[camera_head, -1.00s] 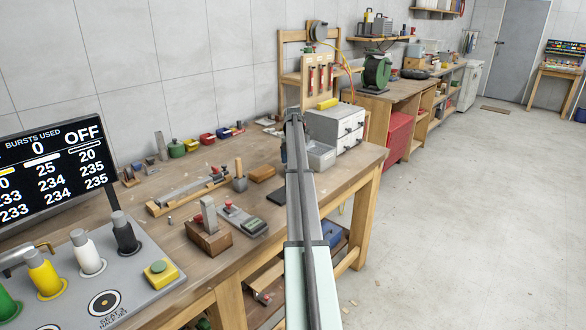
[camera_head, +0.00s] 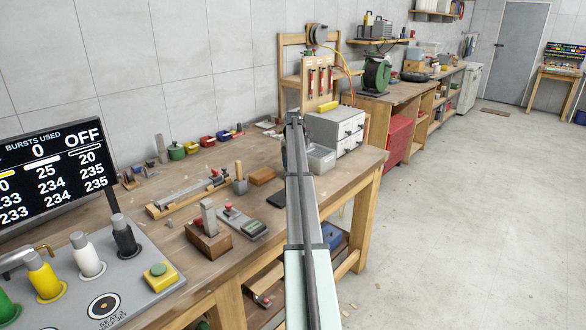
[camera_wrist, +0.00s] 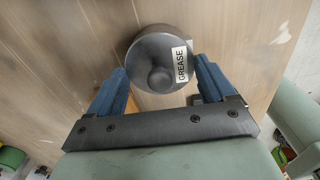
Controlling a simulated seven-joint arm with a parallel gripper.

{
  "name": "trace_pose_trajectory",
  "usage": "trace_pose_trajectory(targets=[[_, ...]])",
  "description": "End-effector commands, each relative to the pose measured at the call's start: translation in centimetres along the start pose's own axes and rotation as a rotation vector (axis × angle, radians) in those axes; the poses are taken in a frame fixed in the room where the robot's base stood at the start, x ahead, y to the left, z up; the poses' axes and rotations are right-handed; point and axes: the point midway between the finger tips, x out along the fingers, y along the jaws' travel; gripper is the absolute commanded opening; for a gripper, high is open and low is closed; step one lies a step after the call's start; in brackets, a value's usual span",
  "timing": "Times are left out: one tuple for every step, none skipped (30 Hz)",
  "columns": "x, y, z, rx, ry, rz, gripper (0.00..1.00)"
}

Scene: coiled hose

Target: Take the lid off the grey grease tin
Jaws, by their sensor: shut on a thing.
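The grey grease tin (camera_wrist: 148,48) shows from above in the wrist view, with a round dark grey lid, a knob (camera_wrist: 160,78) and a white label (camera_wrist: 180,63) reading GREASE. My gripper (camera_wrist: 162,74) has its two blue fingers on either side of the lid's near part and is shut on the lid. I cannot tell whether the lid sits on the tin or is apart from it; the tin's body is mostly hidden. In the head view my arm covers the place where the gripper works, and I cannot make out the tin there.
A button panel (camera_head: 140,262) stands at the left front. The floor at the right is clear.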

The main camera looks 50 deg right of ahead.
Motion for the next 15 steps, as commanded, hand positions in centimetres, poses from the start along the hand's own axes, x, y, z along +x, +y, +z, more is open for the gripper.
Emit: trace_pose_trajectory(targets=[[-0.2,0.0,0.0,0.000,0.000,0.000,0.54],[-0.3,0.0,0.0,0.000,0.000,0.000,0.54],[-0.5,0.0,0.0,0.000,0.000,0.000,0.54],[-0.7,0.0,0.0,0.000,-0.001,0.001,0.54],[-0.9,0.0,0.0,0.000,-0.001,0.001,0.54],[-1.3,0.1,0.1,0.000,-0.001,0.001,0.54],[-1.7,0.1,0.1,0.000,-0.001,0.001,0.54],[-2.1,0.1,0.1,0.000,-0.001,0.001,0.54],[-2.7,0.1,0.1,0.000,-0.002,0.002,0.54],[-3.2,0.1,0.1,0.000,-0.001,0.001,0.54],[-3.6,0.1,0.1,0.000,-0.001,0.001,0.54],[-4.3,0.1,0.1,0.000,-0.001,0.001,0.54],[-4.8,0.1,0.1,0.000,-0.001,0.001,0.54],[-5.4,0.1,0.1,0.000,-0.002,0.002,0.54],[-6.2,0.1,0.1,0.000,-0.002,0.002,0.54]])
